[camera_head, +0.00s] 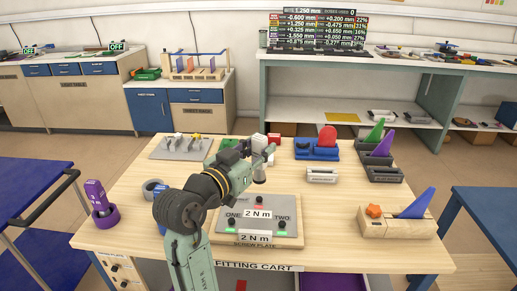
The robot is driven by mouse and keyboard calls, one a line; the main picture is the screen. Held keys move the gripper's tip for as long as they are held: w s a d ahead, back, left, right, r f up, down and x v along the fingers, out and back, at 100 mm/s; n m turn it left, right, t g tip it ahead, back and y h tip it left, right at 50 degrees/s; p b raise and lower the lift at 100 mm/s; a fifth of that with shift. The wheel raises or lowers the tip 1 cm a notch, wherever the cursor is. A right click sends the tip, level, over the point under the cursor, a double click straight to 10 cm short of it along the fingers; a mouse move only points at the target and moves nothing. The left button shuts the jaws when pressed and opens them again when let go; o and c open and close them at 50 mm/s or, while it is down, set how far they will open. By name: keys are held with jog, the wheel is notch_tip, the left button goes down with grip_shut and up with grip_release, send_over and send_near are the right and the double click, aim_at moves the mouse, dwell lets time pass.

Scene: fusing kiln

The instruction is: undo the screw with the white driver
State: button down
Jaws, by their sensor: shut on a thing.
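The screw plate (240,202) is a grey panel on a wooden base near the front of the fitting cart. It is marked ONE and TWO, with dark screw heads, small green marks at its lower corners and a red mark near its top. Two "2 N m" labels cover parts of it. My gripper (264,157) is above the plate's back edge, shut on what looks like the white driver (259,143). The white handle is upright, partly hidden by the fingers. A grey tapered piece (259,175) shows below the fingers; I cannot tell whether it touches a screw.
The wooden cart top (335,215) is bare right of the plate. Around it are a purple driver in a holder (98,198), a grey rack (181,148), a blue stand with a red dome (317,149), and a wooden block with an orange knob (396,221).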

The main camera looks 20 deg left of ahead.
aim_at(256, 175)
jog(key=shift+f+b, duration=2.4)
jog(key=shift+f, duration=0.4)
jog(key=shift+f+b, duration=0.8)
jog(key=shift+b, duration=0.05)
dwell(0.7)
jog(key=shift+r, duration=0.2)
dwell(0.7)
jog(key=shift+r+p, duration=1.95)
jog(key=shift+r, duration=0.7)
jog(key=shift+f, duration=0.1)
